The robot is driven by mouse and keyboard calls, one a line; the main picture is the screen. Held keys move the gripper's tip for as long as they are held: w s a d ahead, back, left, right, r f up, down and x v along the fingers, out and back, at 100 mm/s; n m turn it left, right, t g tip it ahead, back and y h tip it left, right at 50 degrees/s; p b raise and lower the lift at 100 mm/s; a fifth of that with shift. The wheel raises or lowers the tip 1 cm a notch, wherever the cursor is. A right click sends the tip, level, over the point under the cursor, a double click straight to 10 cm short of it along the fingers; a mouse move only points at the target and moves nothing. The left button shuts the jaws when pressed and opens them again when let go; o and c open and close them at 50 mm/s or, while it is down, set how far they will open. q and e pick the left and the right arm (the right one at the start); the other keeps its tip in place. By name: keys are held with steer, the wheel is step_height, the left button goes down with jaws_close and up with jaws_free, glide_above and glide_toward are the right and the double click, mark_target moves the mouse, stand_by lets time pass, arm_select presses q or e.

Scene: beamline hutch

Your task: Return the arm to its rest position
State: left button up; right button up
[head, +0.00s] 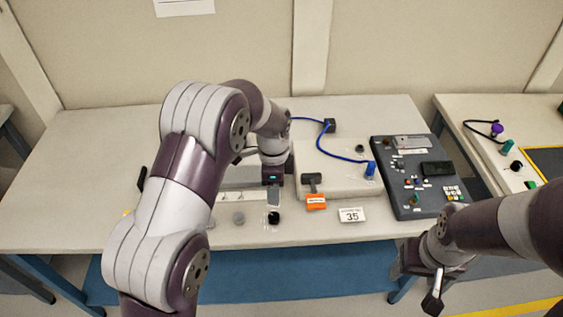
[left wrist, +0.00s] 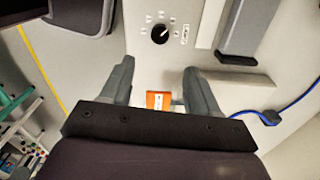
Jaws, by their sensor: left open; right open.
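My left arm reaches over the table (head: 90,155) in the head view. Its gripper (head: 273,196) points down near the table's front, just behind a round black knob (head: 273,217) and left of an orange tag (head: 316,202). In the left wrist view my left gripper (left wrist: 160,85) has its two fingers wide apart with nothing held. The orange tag (left wrist: 158,100) shows beyond and between them, and the black knob (left wrist: 160,34) lies farther up. My right gripper (head: 420,278) is at the lower right in the head view, open and empty, in front of the table edge.
A grey control panel (head: 404,207) with buttons stands on the table's right. A blue cable (head: 335,152) runs behind a dark-handled part (head: 312,182). The table's left side is largely clear. Another table (head: 455,108) stands right.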

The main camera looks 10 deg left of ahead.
arm_select(q)
steer(key=s+a+r+n, duration=0.2)
steer(key=s+n, duration=0.6)
steer(key=s, duration=0.1)
steer(key=s+a+r+n+t, duration=0.1)
steer(key=s+a+r+n, duration=0.1)
steer(key=s+n, duration=0.5)
steer(key=s+r, duration=0.1)
steer(key=s, duration=0.2)
steer(key=shift+a+n, duration=0.25)
steer(key=shift+n, duration=0.15)
steer(key=shift+s+r, duration=0.1)
steer(key=shift+s, duration=0.1)
